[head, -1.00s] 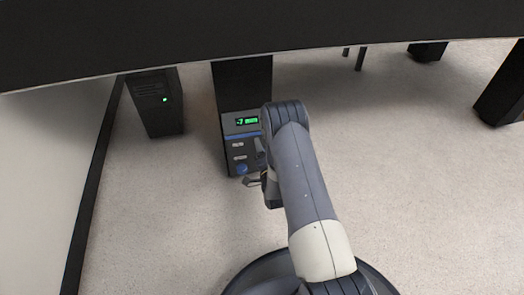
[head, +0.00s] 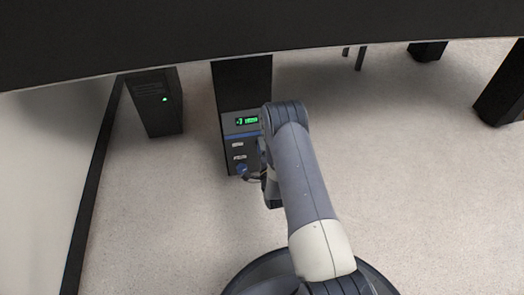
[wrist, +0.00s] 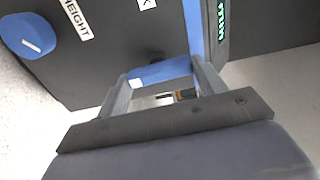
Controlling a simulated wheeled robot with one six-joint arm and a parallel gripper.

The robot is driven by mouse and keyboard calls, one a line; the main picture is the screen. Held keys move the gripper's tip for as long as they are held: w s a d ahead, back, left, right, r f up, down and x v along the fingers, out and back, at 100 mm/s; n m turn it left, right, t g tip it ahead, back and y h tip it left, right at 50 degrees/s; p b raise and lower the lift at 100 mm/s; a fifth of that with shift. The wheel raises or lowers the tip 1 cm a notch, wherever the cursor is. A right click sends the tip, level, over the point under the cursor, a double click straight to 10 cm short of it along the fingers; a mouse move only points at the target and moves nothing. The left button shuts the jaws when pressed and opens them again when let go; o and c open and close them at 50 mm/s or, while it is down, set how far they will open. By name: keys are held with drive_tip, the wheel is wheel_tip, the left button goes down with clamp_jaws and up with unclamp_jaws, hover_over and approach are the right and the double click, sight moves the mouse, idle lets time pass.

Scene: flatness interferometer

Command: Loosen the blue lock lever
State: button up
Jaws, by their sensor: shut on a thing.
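The blue lock lever (wrist: 160,72) is between the fingertips of my gripper (wrist: 161,78) in the wrist view, with a dark pivot just above it. The fingers are shut on it. A label above it shows only a "K"; the rest is cut off. A round blue knob (wrist: 28,36) sits at the left beside a label reading HEIGHT. In the head view the dark instrument (head: 233,150) stands under the desk, with the blue knob (head: 242,168) low on its front. My arm hides the lever and most of my gripper there.
A green display (head: 247,121) glows on the instrument's front. A dark computer case (head: 158,115) with a green light stands to its left, near the wall. The dark desk top (head: 250,30) overhangs both. Carpet is clear to the right and in front.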

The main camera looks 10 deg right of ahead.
drive_tip(key=o, duration=1)
drive_tip(key=shift+s, duration=0.1)
drive_tip(key=s+p, duration=0.3)
drive_tip(key=s, duration=0.7)
drive_tip(key=shift+s, duration=0.35)
drive_tip(key=w+b, duration=0.3)
drive_tip(key=w, duration=0.8)
